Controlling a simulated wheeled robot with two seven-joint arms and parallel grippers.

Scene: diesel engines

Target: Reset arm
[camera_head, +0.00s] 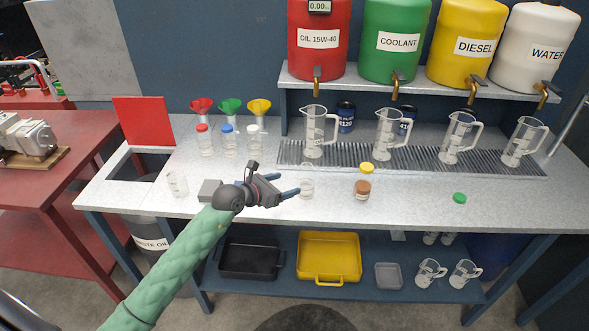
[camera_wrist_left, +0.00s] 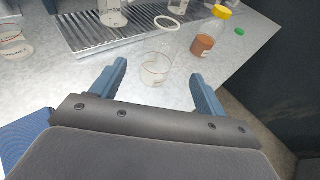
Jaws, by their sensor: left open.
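My left gripper (camera_head: 283,185) is open over the workbench, its arm coming in from the lower left. In the left wrist view its two blue fingers (camera_wrist_left: 155,88) are spread apart with nothing held between them. My right gripper is in neither view.
A yellow-capped bottle of brown liquid (camera_head: 362,188) stands to the right, and a green cap (camera_head: 459,198) lies farther right. Several jugs (camera_head: 313,130) stand on a drain grate (camera_head: 345,157) below the dispensers. Capped bottles (camera_head: 204,142) stand back left. The front right bench is mostly clear.

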